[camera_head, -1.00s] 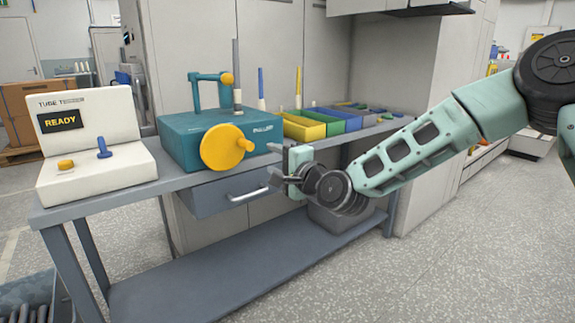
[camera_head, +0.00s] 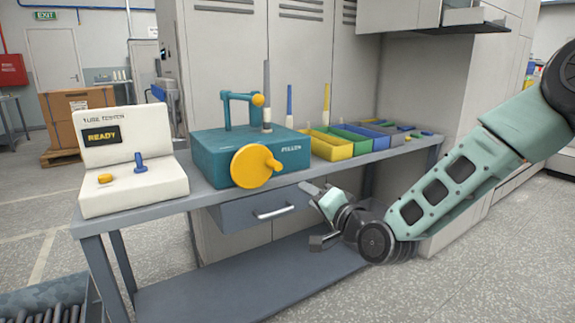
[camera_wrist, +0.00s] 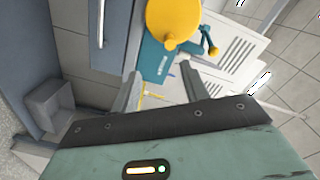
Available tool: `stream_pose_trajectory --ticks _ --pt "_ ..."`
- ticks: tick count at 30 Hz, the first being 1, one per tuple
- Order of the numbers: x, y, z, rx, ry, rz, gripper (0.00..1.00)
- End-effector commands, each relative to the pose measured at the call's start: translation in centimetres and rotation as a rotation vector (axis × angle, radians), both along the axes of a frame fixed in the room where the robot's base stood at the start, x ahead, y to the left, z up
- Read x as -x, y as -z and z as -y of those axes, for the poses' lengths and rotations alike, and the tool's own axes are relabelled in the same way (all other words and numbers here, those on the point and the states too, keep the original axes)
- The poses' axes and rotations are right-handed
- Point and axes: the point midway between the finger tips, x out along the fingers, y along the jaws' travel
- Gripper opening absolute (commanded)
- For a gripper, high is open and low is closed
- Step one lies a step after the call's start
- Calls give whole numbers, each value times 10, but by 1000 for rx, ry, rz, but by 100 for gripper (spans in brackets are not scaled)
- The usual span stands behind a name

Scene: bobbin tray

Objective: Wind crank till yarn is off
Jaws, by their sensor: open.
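The teal winder box (camera_head: 217,158) stands on the grey bench. Its yellow round crank disc (camera_head: 257,166) with a knob (camera_head: 274,163) is on the front face; the disc also shows at the top of the wrist view (camera_wrist: 172,22). On the box are a teal arm with a small yellow tip (camera_head: 258,99) and an upright grey spindle (camera_head: 267,97). I cannot make out yarn on it. My gripper (camera_head: 312,215) is open and empty, in front of the bench, lower and to the right of the disc, apart from it. Both fingers show in the wrist view (camera_wrist: 160,88).
A white tube tester (camera_head: 135,184) reading READY, with a yellow button and blue peg, stands at left. Coloured bins (camera_head: 331,144) line the bench at right. A drawer (camera_head: 240,212) with a metal handle hangs under the bench top, near my gripper.

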Motion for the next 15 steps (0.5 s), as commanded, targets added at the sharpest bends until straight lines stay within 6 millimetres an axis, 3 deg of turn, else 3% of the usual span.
stream_pose_trajectory --ticks 1,7,10,15 --pt "2 -9 -4 130 -10 85 45" --pt "2 -16 0 600 -24 424 45" --pt "1 -20 2 740 -26 533 45" --pt "-3 -20 1 824 -26 599 45"
